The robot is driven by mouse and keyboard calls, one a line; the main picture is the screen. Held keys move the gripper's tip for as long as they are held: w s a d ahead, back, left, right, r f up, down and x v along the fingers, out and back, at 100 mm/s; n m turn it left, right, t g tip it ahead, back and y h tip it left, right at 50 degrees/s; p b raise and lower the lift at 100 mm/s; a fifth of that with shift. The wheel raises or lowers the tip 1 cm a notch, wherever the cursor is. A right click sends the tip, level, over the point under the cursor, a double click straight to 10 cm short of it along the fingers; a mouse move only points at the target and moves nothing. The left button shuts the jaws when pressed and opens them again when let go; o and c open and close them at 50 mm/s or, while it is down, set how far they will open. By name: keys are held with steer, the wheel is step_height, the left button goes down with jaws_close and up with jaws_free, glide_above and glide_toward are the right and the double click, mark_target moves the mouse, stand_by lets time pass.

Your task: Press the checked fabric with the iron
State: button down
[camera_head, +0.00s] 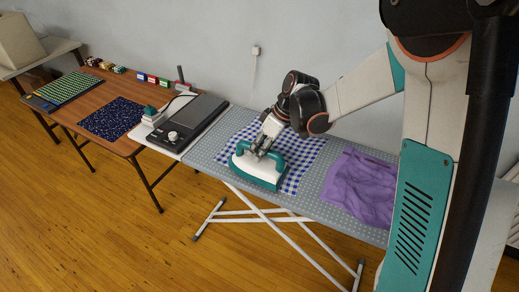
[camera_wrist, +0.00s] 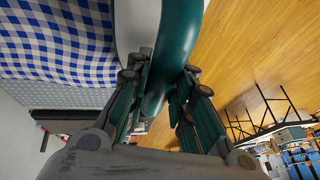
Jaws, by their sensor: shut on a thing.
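The blue-and-white checked fabric (camera_head: 305,152) lies on the grey dotted ironing board (camera_head: 225,152) in the head view. It also fills the upper left of the wrist view (camera_wrist: 55,40). The teal-and-white iron (camera_head: 258,171) is on the front left part of the fabric; I cannot tell whether its sole is pressed flat. My gripper (camera_head: 258,153) is shut on the iron's handle from above. In the wrist view my gripper (camera_wrist: 160,85) has its fingers on both sides of the teal handle (camera_wrist: 178,45). The fabric under the iron is hidden.
A crumpled purple cloth (camera_head: 358,188) lies on the board to the right. Left of the board are a dark flat device (camera_head: 187,122) and a brown table (camera_head: 85,105) with a navy speckled cloth (camera_head: 112,117) and a green cutting mat (camera_head: 68,90).

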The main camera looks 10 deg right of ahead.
steer(key=w+a, duration=0.8)
steer(key=a, duration=0.4)
steer(key=shift+w+b, duration=0.3)
steer(key=shift+w, duration=0.1)
stand_by(0.6)
step_height(320, 180, up, 12)
steer(key=p, duration=0.7)
stand_by(0.9)
